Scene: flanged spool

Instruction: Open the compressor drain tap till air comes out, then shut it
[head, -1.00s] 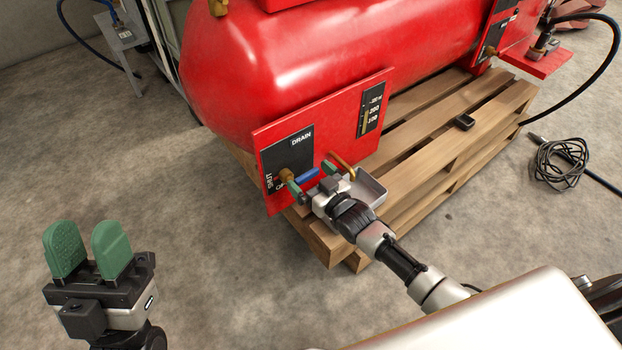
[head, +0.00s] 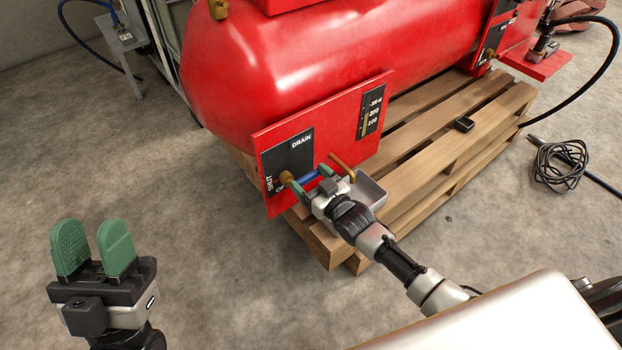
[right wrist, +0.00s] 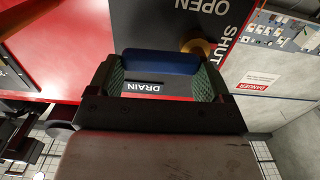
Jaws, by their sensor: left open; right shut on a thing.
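The drain tap's blue handle (head: 309,177) sticks out to the right from its brass body (head: 286,177) on the red panel. In the right wrist view the handle (right wrist: 160,62) lies between my two green fingers, beside the brass hub (right wrist: 198,47), with OPEN and SHUT printed on the black plate. My right gripper (head: 307,178) is shut on the handle. The bent brass outlet pipe (head: 342,165) is just right of it, above a grey tray (head: 372,193). No air or water is visible at the outlet. My left gripper (head: 93,248) is open and empty at lower left.
The red compressor tank (head: 300,60) sits on a wooden pallet (head: 450,135). A level scale (head: 370,110) is on the panel. A small black object (head: 464,124) lies on the pallet; coiled cable (head: 560,163) lies on the floor at right. Floor around my left gripper is clear.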

